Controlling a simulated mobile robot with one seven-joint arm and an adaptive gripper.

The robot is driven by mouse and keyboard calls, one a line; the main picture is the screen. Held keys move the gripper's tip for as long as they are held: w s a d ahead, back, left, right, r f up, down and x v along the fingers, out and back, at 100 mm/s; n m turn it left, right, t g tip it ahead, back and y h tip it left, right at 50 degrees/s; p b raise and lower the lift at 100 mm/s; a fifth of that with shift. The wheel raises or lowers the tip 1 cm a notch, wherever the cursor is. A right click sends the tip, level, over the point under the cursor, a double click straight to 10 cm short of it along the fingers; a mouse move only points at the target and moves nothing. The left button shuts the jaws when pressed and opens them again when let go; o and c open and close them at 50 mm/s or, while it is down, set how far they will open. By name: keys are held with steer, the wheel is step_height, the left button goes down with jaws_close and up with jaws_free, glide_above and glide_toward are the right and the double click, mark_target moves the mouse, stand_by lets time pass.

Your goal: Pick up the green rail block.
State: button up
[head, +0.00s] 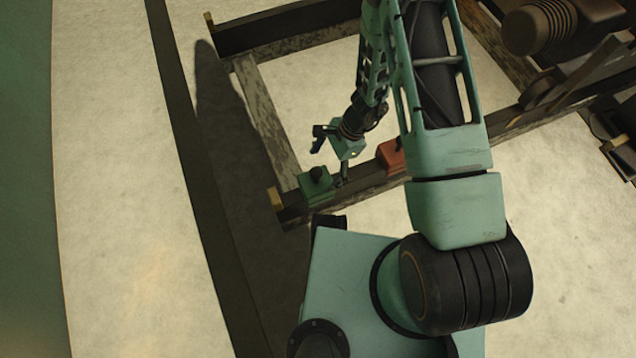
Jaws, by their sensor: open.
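The green rail block (318,188) sits on the near beam of the dark frame, close to its left end, with a dark round knob on top. My gripper (330,160) is open, just above and slightly to the right of the green block. One dark finger points left above the block; the other reaches down beside the block's right side. From this angle I cannot tell whether that finger touches the block. No object shows between the fingers.
A red block (391,155) sits on the same beam (362,182), right of the green one and close to my gripper. A beam (265,115) runs up the left side. Dark machinery (545,28) stands at the upper right. Pale floor lies left.

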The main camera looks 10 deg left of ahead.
mark_target(316, 181)
steer(key=b+x, duration=0.1)
steer(key=x, duration=0.2)
steer(key=b+x, duration=0.1)
steer(key=x, duration=0.3)
steer(key=shift+s+d+f+b, duration=0.1)
steer(key=shift+s+d+b, duration=0.15)
steer(key=shift+b, duration=0.1)
steer(key=shift+a, duration=0.1)
steer(key=c, duration=2.2)
